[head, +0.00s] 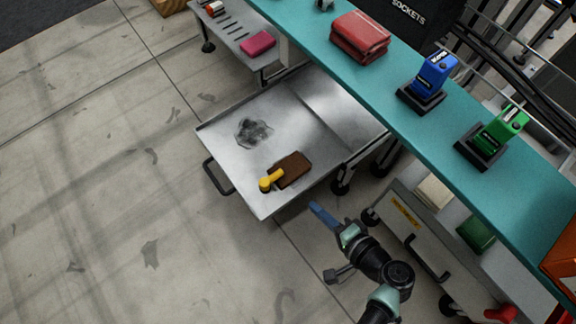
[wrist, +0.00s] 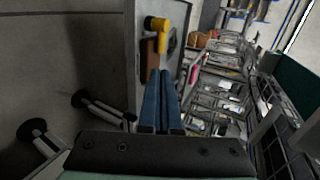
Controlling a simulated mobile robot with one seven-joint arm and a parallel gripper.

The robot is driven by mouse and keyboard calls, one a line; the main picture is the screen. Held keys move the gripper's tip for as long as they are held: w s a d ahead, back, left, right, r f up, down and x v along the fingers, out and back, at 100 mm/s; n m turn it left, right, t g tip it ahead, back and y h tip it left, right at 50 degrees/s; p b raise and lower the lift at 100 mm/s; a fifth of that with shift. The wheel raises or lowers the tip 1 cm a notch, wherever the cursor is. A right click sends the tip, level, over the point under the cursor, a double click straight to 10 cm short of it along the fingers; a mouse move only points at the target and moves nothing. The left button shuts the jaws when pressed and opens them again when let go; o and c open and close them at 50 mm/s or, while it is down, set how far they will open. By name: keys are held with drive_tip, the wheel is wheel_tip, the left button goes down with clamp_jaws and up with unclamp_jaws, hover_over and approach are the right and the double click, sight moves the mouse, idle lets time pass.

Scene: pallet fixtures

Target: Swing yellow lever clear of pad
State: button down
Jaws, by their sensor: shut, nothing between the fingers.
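The yellow lever (head: 270,179) sits near the front corner of a metal tray, its arm reaching over one end of the brown pad (head: 293,169). In the wrist view the yellow lever (wrist: 158,30) shows ahead of the fingers, with the brown pad (wrist: 149,62) beneath it, partly hidden. My gripper (head: 315,207) has blue fingers that are shut and empty. It is off the tray's front edge, apart from the lever. The fingertips (wrist: 160,73) point toward the lever and pad in the wrist view.
The metal tray (head: 300,118) has a dark smudge and a black handle (head: 216,177). A teal bench (head: 385,75) above holds a red pouch (head: 360,36), a blue device (head: 435,72) and a green device (head: 500,128). A drawer cart (head: 410,235) stands right of my arm. Floor at left is clear.

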drive_tip(key=shift+s, duration=0.15)
drive_tip(key=b, duration=0.8)
approach(279, 177)
drive_tip(key=x, duration=0.5)
drive_tip(key=shift+w+a+f, duration=0.15)
drive_tip(key=shift+w+f, duration=0.1)
drive_tip(key=shift+f, duration=0.1)
drive_tip(key=shift+w+a+f, duration=0.1)
drive_tip(key=shift+w+a, duration=0.2)
drive_tip(key=shift+w, duration=0.1)
